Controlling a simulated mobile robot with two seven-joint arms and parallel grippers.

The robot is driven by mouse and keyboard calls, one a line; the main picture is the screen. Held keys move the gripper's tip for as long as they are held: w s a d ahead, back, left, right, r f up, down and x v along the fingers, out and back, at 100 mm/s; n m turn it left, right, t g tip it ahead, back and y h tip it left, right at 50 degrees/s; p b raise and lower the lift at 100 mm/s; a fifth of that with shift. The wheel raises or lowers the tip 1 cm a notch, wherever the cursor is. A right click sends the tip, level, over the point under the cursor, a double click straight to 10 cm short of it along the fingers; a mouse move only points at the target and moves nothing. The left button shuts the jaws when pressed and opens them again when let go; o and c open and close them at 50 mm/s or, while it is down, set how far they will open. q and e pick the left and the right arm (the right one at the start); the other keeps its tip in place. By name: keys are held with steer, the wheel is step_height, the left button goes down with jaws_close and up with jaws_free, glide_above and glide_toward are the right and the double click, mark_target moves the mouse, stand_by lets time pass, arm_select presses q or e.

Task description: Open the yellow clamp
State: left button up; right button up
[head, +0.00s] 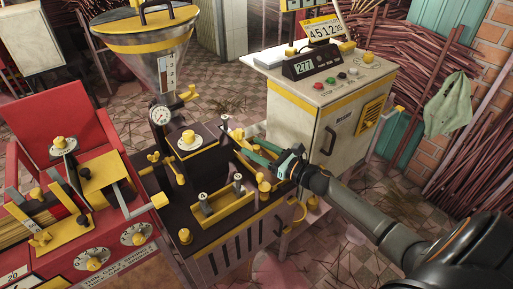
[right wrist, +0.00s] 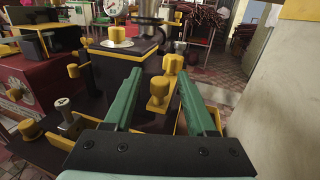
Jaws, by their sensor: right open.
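A yellow clamp-like part (right wrist: 158,92) with a rounded knob stands on the dark machine top (head: 207,176). In the right wrist view it shows between the two green fingers of my right gripper (right wrist: 160,77), with a gap on both sides. I cannot tell for sure that this part is the clamp, as several yellow parts stand close by. In the head view my right gripper (head: 251,148) is open and reaches in from the right over the machine's right edge. The fingers hide part of what lies under them. My left gripper is not in view.
A yellow-framed slot with metal posts (head: 222,205) is at the machine's front. A funnel hopper (head: 150,45) and gauge (head: 160,114) stand behind. A control cabinet (head: 325,105) is close on the right. A red machine (head: 85,215) stands left.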

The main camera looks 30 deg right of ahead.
steer(key=shift+c, duration=0.3)
jaws_close()
stand_by(1.0)
